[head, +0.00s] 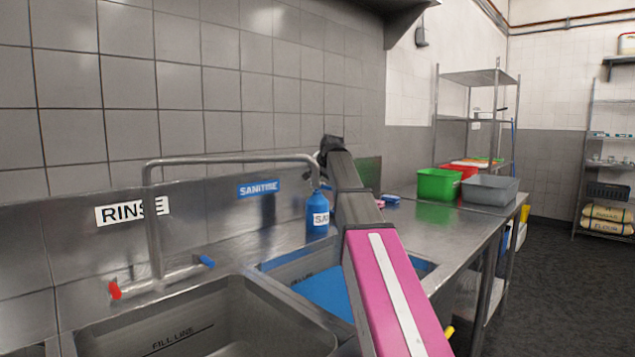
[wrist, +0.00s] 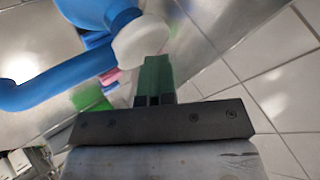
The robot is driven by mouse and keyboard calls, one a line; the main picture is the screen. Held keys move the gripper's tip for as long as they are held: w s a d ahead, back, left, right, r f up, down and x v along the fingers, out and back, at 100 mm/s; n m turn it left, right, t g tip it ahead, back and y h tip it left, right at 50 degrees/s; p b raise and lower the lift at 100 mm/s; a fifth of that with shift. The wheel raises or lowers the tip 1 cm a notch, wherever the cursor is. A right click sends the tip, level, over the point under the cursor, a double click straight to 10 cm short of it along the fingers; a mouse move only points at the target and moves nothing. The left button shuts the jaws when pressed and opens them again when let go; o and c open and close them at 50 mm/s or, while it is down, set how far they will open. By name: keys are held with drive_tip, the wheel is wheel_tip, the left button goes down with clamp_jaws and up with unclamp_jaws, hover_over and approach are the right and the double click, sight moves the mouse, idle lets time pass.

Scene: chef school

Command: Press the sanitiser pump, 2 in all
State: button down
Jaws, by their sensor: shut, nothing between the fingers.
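The sanitiser bottle (head: 318,214) is blue with a white label, partly hidden by my arm. It stands upright on the steel counter behind the blue sink, and its top is hard to make out in the head view. In the wrist view the blue pump (wrist: 90,50) fills the upper left, with its curved spout running left and a pale round part (wrist: 141,42) at its right. My gripper (wrist: 154,62) is shut and empty, its green fingertips right beside or over the pale part. I cannot tell whether they touch it. In the head view the fingers are not clear.
A steel tap (head: 152,220) arches over the sinks, its spout end close to the bottle and my wrist. A grey sink (head: 225,310) lies in front left. Green (head: 438,184) and grey (head: 490,190) tubs stand farther right on the counter. The tiled wall is close behind.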

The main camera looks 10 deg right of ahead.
drive_tip(key=shift+r, duration=1.25)
drive_tip(key=shift+r, duration=0.15)
drive_tip(key=shift+r, duration=2.4)
idle(0.4)
drive_tip(key=shift+r, duration=1.9)
drive_tip(key=shift+f, duration=0.1)
drive_tip(key=shift+f, duration=4.35)
